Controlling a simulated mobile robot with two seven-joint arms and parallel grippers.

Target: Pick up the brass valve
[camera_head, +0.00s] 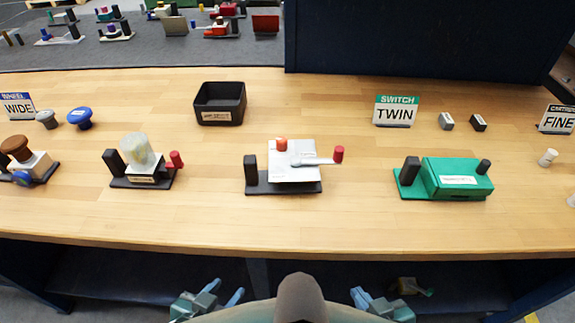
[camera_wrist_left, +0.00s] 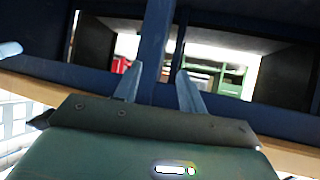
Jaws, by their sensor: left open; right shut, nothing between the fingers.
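A small brass-coloured piece (camera_head: 406,285) with a green handle lies on the dark lower shelf under the table, at the lower right of the head view. It looks like the brass valve, but it is small and shadowed. My right gripper (camera_head: 358,296) is shut and empty, left of this piece and apart from it. My left gripper (camera_head: 225,291) is open and empty at the bottom of the head view, in front of the table. Its spread fingers also show in the left wrist view (camera_wrist_left: 159,86), facing the dark blue bench frame. No brass valve is recognisable in that view.
The wooden tabletop (camera_head: 300,228) holds several fixtures, including a green one (camera_head: 458,179) and one with a white plate (camera_head: 293,160). A black bin (camera_head: 220,103) stands behind them. The table's front edge lies above both grippers in the picture.

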